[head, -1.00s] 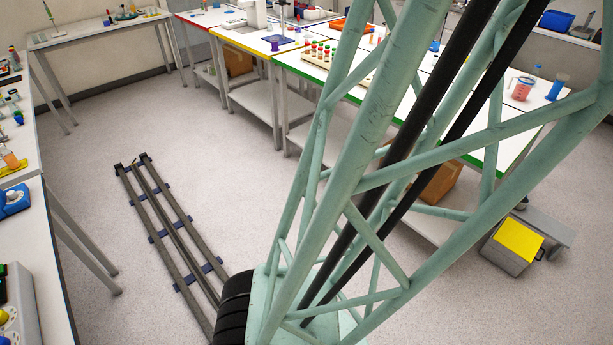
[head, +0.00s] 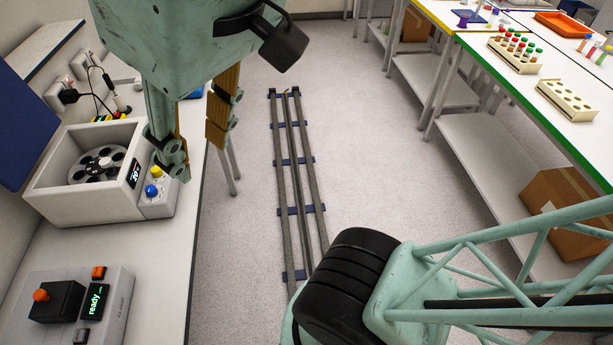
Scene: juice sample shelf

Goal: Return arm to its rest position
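My gripper (head: 196,140) hangs at the upper left of the head view, fingers pointing down. Its two fingers are spread apart, with floor and bench edge showing between them. Nothing is held between them. The left finger is in front of the centrifuge-like machine on the left bench, and I cannot tell whether they touch. My arm's green lattice link lies low at the right.
A white machine with a round rotor (head: 98,166) and a grey box reading "ready" (head: 84,305) stand on the left bench (head: 163,262). Floor rails (head: 296,185) run through the clear aisle. A green-edged table (head: 563,127) at right holds racks (head: 568,101) and an orange tray (head: 563,25).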

